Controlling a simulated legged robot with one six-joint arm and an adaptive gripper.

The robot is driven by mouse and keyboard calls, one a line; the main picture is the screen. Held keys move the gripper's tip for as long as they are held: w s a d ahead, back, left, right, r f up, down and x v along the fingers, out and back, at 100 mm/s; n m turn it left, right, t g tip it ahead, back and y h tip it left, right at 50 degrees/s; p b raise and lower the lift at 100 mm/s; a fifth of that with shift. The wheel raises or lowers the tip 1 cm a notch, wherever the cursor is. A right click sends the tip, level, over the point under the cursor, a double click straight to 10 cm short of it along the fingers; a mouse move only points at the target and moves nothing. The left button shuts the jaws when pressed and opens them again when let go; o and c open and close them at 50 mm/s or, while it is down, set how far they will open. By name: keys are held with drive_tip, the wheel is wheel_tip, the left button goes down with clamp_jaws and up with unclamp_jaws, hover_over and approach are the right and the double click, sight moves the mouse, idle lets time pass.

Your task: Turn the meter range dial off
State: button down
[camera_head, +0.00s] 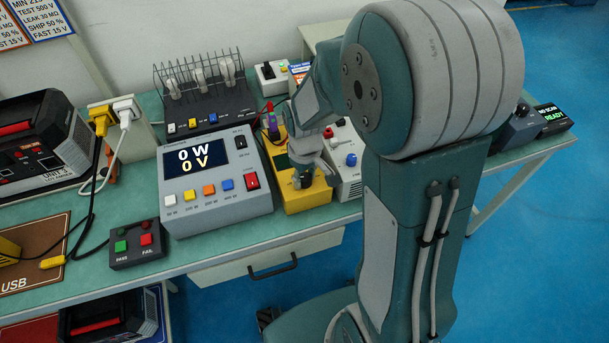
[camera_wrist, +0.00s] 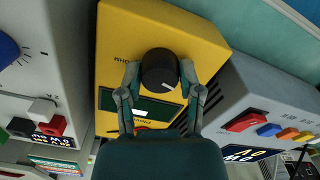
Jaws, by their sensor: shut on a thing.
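The yellow meter (camera_head: 306,197) sits on the green bench, right of the grey load unit.
The grey load unit (camera_head: 214,208) reads 0 W and 0 V, left of the meter. A white instrument with a blue knob (camera_head: 351,160) stands close on the right. A pass/fail button box (camera_head: 138,245) and a wire rack (camera_head: 205,112) are farther off. Bare bench lies in front.

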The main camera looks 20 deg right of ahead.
sight(305, 178)
drive_tip(key=shift+s, duration=0.1)
drive_tip(key=shift+c, duration=1.3)
unclamp_jaws()
wheel_tip(305, 178, up, 12)
drive_tip(key=s+r+m+t, duration=0.2)
drive_tip(key=s+r, duration=0.2)
drive_tip(key=s, duration=0.3)
drive_tip(key=s+r+m+t, duration=0.2)
drive_tip(key=s+r+t, duration=0.1)
drive_tip(key=s, duration=0.4)
drive_tip(key=shift+r+m+t, duration=0.3)
drive_tip(key=shift+r, duration=0.5)
